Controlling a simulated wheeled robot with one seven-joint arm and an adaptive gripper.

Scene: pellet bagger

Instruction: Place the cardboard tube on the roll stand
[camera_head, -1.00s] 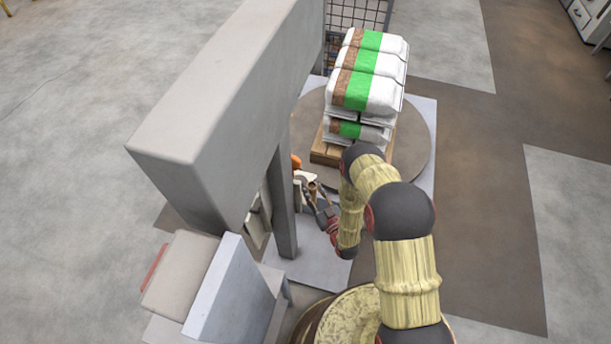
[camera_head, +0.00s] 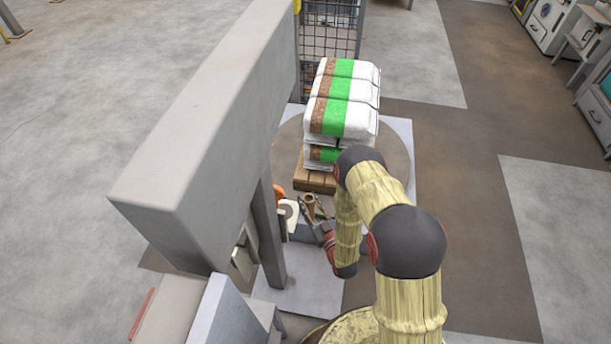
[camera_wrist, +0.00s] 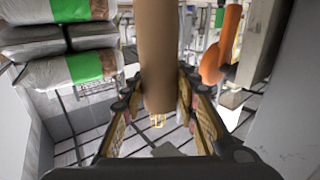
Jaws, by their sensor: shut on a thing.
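The cardboard tube (camera_wrist: 157,55) is a plain brown cylinder. In the wrist view it stands nearly upright between the fingers of my gripper (camera_wrist: 157,92), which is shut on it. In the head view the tube (camera_head: 309,203) is a small brown shape at my gripper (camera_head: 318,217), beside the grey post. I cannot clearly make out the roll stand. An orange part (camera_wrist: 222,50) with a white piece below it is right of the tube in the wrist view. In the head view an orange part (camera_head: 279,192) and a white piece (camera_head: 290,210) are just left of my gripper.
A grey machine frame (camera_head: 215,110) with a post (camera_head: 269,235) stands close on the left. Stacked white and green bags (camera_head: 345,95) on a wooden pallet (camera_head: 315,178) are behind my gripper. A wire mesh panel (camera_head: 330,32) is farther back. Open floor lies to the right.

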